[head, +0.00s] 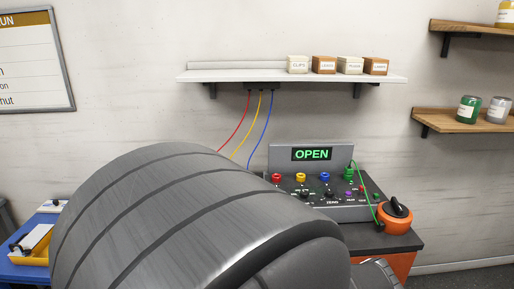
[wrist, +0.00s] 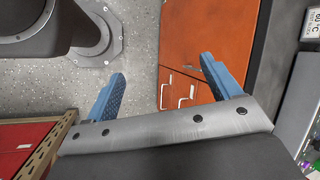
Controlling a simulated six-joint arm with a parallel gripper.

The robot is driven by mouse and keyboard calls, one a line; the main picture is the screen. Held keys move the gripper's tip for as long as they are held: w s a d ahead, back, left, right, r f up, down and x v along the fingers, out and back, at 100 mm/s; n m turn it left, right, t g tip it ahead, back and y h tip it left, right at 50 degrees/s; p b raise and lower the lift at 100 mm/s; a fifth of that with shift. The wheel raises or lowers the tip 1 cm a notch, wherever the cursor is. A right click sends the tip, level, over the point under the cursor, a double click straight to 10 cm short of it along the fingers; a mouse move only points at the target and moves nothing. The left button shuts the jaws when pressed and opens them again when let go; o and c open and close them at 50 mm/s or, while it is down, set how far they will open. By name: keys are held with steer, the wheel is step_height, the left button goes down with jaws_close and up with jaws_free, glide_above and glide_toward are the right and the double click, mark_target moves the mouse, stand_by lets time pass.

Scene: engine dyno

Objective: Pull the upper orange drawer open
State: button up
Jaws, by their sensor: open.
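The orange cabinet (wrist: 207,32) shows in the wrist view, with pale bar handles (wrist: 187,97) on its lower part. Which handle belongs to the upper drawer I cannot tell. No drawer looks clearly pulled out. My gripper (wrist: 161,69) is open and empty, its two blue fingers wide apart. In the picture the right finger overlaps the orange cabinet and the left one lies over the grey floor. The handles appear between the fingers; I see no contact. In the head view my arm hides most of the cabinet (head: 402,265), and only an orange corner shows.
A red unit with a tan perforated rail (wrist: 48,150) is at lower left in the wrist view. Speckled floor (wrist: 140,30) lies beside the cabinet.

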steer(key=shift+w+d, duration=0.3)
steer(key=shift+d, duration=0.05)
steer(key=c, duration=0.3)
steer(key=shift+t+y, duration=0.7)
steer(key=shift+y, duration=0.1)
steer(key=w+d, duration=0.2)
steer(key=d, duration=0.1)
steer(key=w+d, duration=0.1)
steer(key=d, duration=0.1)
steer(key=shift+w+d+f, duration=0.1)
steer(key=shift+w+f, duration=0.2)
steer(key=shift+w, duration=0.1)
steer(key=c, duration=0.7)
steer(key=w+d+f+t, duration=0.2)
steer(key=d+f+t, duration=0.4)
steer(key=d, duration=0.8)
steer(key=w+d+f+t, duration=0.1)
steer(key=d+f+t, duration=0.3)
steer(key=d+f, duration=0.7)
steer(key=shift+m, duration=0.4)
steer(key=w+a, duration=0.1)
steer(key=w, duration=0.4)
steer(key=w+a, duration=0.1)
steer(key=w, duration=0.4)
steer(key=w+a, duration=0.1)
steer(key=w, duration=0.4)
steer(key=shift+w+a, duration=0.3)
steer(key=shift+a, duration=0.1)
jaws_close()
